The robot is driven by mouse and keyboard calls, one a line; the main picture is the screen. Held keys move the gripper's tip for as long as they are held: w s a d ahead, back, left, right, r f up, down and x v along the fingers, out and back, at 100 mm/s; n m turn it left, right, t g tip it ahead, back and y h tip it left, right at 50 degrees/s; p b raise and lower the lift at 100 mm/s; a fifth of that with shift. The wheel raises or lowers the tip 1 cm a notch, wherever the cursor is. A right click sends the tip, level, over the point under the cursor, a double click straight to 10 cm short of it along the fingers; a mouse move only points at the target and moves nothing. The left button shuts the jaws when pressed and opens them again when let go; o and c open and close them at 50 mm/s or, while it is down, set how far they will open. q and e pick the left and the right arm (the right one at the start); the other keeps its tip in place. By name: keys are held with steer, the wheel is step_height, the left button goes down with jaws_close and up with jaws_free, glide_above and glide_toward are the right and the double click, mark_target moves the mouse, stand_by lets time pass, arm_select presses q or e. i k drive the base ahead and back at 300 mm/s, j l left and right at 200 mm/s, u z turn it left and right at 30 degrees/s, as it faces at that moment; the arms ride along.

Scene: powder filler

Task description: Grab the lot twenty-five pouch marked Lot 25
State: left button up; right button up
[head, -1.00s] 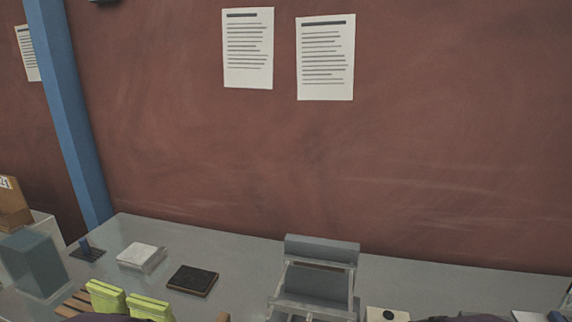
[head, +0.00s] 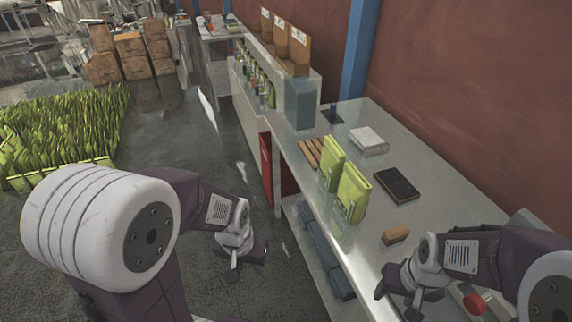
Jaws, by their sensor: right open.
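Brown bags with white labels stand in a row on the raised counter at the back: a far one (head: 266,26), a middle one (head: 282,40) and a near one (head: 300,52). Their label text is too small to read. Two yellow-green pouches stand on the near bench, one (head: 331,165) behind the other (head: 353,194). No Lot 25 mark can be made out on any. My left gripper (head: 246,268) is open and empty over the floor, left of the bench. My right gripper (head: 398,302) is open and empty above the bench's near end, apart from the pouches.
The bench (head: 372,235) also carries a white scale (head: 368,140), a black pad (head: 397,184), a wooden block (head: 396,235) and a red button (head: 474,303). A translucent blue-grey box (head: 300,103) stands by the raised counter. Dark floor (head: 170,150) is open on the left.

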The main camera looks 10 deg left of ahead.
mark_target(334, 158)
steer(key=i+j+z, duration=0.4)
steer(key=j, duration=0.3)
steer(key=i+j+z, duration=0.45)
steer(key=j, duration=0.35)
steer(key=i+j+z, duration=0.2)
steer(key=j+z, duration=0.2)
steer(key=j, duration=0.5)
steer(key=i+j+z, duration=0.1)
steer(key=j+z, duration=0.3)
steer(key=j, duration=0.55)
steer(key=j+z, duration=0.4)
steer(key=j, duration=0.55)
